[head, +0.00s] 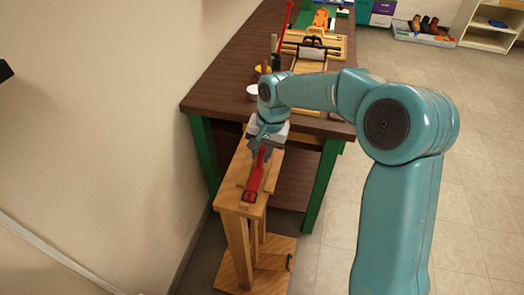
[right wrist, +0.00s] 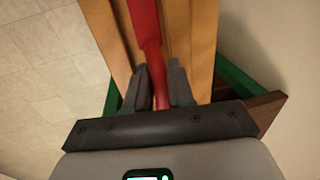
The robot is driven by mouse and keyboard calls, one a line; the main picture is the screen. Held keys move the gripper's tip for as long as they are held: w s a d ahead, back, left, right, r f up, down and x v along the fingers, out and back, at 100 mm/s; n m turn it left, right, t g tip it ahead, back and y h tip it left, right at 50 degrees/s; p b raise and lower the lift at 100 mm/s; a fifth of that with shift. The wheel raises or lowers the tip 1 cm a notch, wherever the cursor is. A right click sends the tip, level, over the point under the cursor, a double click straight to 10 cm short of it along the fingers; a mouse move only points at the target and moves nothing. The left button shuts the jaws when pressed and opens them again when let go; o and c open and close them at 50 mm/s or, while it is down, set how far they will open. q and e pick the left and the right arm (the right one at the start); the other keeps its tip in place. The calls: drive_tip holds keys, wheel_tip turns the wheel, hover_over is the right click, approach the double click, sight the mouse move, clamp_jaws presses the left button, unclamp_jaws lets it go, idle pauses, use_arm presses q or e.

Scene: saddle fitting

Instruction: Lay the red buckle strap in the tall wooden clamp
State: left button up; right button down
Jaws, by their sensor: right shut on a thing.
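The red buckle strap (head: 254,178) has a dark-framed buckle at its near end. My right gripper (head: 260,146) is shut on the strap's far end. The tall wooden clamp (head: 238,250) stands upright in front of the workbench. The strap lies lengthwise over the clamp's top. In the right wrist view the strap (right wrist: 145,25) runs out from between my fingers (right wrist: 160,85), with wood of the clamp (right wrist: 203,45) on both sides. I cannot tell whether the strap touches the wood. My left gripper is not in view.
A dark-topped workbench (head: 225,82) with green legs stands behind the clamp. It carries a white bowl (head: 253,91), a wooden frame (head: 309,68) and tools. The wall (head: 100,130) is close on the left. Tiled floor (head: 480,190) is free on the right.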

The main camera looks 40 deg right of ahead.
drive_tip(key=shift+a, duration=0.1)
drive_tip(key=shift+f, duration=0.15)
drive_tip(key=c, duration=1.2)
unclamp_jaws()
drive_tip(key=shift+c, duration=0.2)
drive_tip(key=shift+r, duration=0.2)
wheel_tip(320, 180, up, 12)
drive_tip(key=s+d, duration=0.1)
drive_tip(key=shift+s+d, duration=0.2)
drive_tip(key=shift+s, duration=0.1)
drive_tip(key=shift+f, duration=0.1)
